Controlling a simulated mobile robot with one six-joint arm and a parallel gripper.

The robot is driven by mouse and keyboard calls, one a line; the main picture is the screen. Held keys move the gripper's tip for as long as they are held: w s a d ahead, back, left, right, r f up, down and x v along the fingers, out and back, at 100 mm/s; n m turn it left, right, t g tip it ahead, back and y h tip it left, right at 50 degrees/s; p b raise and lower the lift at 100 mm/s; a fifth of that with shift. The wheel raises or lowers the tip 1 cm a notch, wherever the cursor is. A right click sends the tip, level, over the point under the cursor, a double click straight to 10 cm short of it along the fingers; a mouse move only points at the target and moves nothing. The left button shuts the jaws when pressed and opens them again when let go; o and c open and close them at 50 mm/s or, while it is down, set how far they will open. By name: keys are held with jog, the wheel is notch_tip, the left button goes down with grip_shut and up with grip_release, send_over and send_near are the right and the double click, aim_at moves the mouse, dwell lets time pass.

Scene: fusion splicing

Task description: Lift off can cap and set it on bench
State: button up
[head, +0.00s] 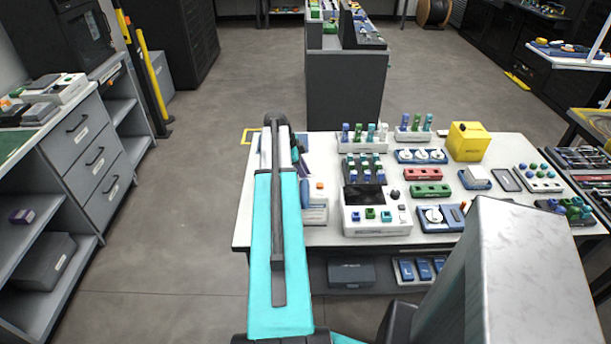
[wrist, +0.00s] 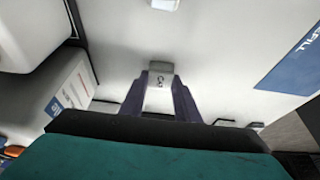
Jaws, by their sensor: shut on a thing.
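My gripper (wrist: 160,92) shows in the wrist view with its two dark fingers close together. In the head view my arm covers the gripper and the cap at the left end of the white bench (head: 250,222). I cannot make out the can in either view.
The bench holds a yellow box (head: 468,141), a red block (head: 422,174), a green block (head: 430,190) and a grey device with a dark screen (head: 364,195). Racks of vials stand near its back. In the wrist view a blue lettered panel (wrist: 300,55) lies at right.

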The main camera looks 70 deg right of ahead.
dwell(0.8)
jog(key=o, duration=1.1)
jog(key=shift+c, duration=0.2)
jog(key=shift+r, duration=0.1)
jog(key=shift+r+p, duration=1.05)
jog(key=shift+r, duration=1.9)
